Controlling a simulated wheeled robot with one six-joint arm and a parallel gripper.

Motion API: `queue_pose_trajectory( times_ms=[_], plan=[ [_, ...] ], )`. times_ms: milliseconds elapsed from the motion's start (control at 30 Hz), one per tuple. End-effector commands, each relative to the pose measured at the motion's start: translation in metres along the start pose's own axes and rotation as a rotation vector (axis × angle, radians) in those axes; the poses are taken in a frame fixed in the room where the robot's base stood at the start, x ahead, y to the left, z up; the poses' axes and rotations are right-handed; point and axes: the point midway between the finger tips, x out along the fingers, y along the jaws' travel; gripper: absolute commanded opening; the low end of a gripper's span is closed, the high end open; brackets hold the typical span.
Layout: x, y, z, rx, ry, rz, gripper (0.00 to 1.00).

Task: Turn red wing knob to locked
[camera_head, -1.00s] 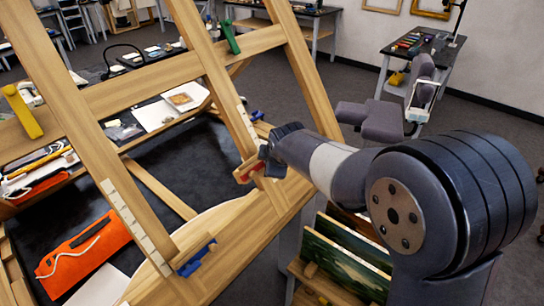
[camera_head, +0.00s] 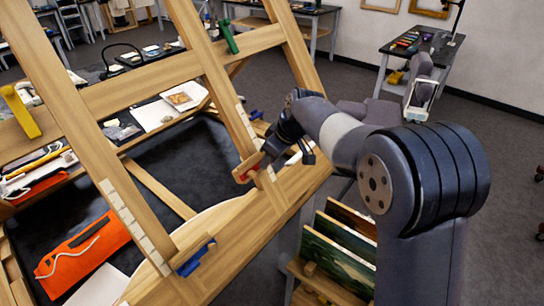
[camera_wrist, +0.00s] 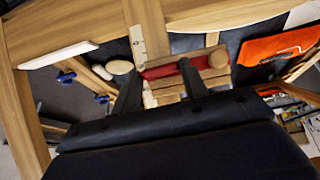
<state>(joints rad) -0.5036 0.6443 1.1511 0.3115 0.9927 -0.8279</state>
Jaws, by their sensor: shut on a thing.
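The red wing knob (camera_head: 248,172) is on the lower rail of the wooden easel-like frame (camera_head: 245,222), partly hidden by my gripper in the head view. In the wrist view the red wing knob (camera_wrist: 164,71) shows as a red bar beside pale wooden blocks, between and behind my fingers. My gripper (camera_wrist: 160,77) is shut on it, one dark finger on each side. In the head view my gripper (camera_head: 264,158) reaches the knob from the right. I cannot read any locked mark.
A blue knob (camera_head: 196,257) is lower left on the frame, a green one (camera_head: 230,38) above and a yellow one (camera_head: 20,110) at left. An orange pouch (camera_head: 84,247) lies on the black table behind. Framed pictures (camera_head: 340,250) stand below my arm.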

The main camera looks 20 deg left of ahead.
Motion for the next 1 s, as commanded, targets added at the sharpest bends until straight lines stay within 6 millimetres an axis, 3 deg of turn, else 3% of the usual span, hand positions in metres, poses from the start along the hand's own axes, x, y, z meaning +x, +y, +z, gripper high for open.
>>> queue_pose_trajectory(
  times_ms=[633,667,900,1000],
  plan=[
    [0.0021,0.0004,0.0023,0.049,-0.006,-0.032,0.19],
    [0.0021,0.0004,0.0024,0.049,-0.006,-0.032,0.43],
    [0.0013,0.0005,0.0014,0.048,-0.004,-0.031,0.62],
    [0.0011,0.0006,0.0011,0.047,-0.003,-0.03,0.64]
  ],
)
